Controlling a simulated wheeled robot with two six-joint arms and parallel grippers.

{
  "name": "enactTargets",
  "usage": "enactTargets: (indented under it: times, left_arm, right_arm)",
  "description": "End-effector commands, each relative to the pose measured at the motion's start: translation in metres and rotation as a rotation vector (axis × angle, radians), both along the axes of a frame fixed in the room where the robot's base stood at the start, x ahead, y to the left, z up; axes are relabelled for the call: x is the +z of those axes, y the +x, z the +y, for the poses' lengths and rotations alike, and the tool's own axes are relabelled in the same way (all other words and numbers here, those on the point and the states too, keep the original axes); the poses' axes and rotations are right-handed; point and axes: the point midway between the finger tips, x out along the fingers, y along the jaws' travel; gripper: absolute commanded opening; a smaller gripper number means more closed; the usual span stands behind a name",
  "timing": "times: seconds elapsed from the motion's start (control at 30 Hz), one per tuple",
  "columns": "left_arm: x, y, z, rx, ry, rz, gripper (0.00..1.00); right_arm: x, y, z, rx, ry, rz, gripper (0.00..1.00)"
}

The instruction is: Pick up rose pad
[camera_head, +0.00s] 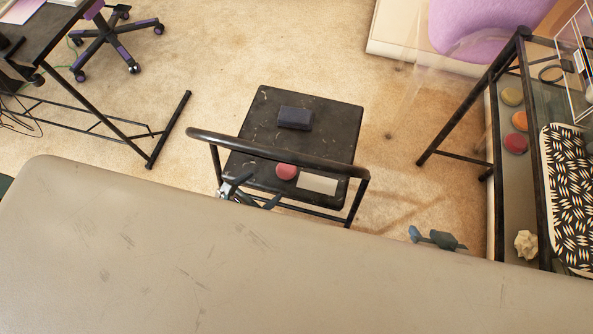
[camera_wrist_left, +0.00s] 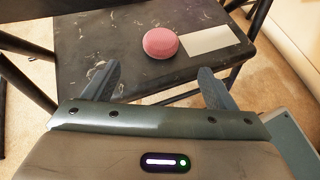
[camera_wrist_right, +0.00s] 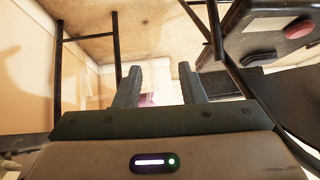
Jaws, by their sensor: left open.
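The rose pad (camera_head: 286,171), a small round pink-red cushion, lies on the dark worn chair seat (camera_head: 335,120) near the chair's curved back rail. It also shows in the left wrist view (camera_wrist_left: 160,43), beyond and between the fingertips, and at the upper right of the right wrist view (camera_wrist_right: 301,25). My left gripper (camera_head: 250,193) is open and empty, near the chair back and short of the pad, not touching it. My right gripper (camera_head: 432,238) is apart from the chair, to its right, with its fingers separated and nothing seen between them.
A pale card (camera_head: 317,183) lies right beside the pad, and a dark block (camera_head: 295,118) sits farther back on the seat. The black back rail (camera_head: 280,153) arches near my left gripper. A black-framed shelf (camera_head: 512,150) with several round pads stands at the right.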

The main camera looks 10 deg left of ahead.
Motion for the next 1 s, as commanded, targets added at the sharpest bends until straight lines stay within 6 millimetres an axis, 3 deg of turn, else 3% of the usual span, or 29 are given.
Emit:
enactTargets:
  times: [0.13, 0.33, 0.67, 1.0]
  left_arm:
    - [0.001, 0.009, -0.005, 0.019, -0.047, -0.002, 0.79]
    - [-0.014, 0.035, -0.017, 0.019, -0.046, -0.002, 0.79]
    - [-0.032, 0.059, -0.027, 0.017, -0.044, -0.002, 0.79]
    - [-0.047, 0.083, -0.038, 0.018, -0.042, -0.001, 0.79]
  right_arm:
    - [0.005, -0.001, 0.003, 0.000, 0.012, -0.024, 0.36]
    - [0.002, 0.002, 0.005, -0.010, 0.038, -0.076, 0.36]
    - [-0.004, 0.005, 0.009, -0.027, 0.073, -0.145, 0.36]
    - [0.037, 0.047, 0.002, -0.045, 0.062, -0.417, 0.36]
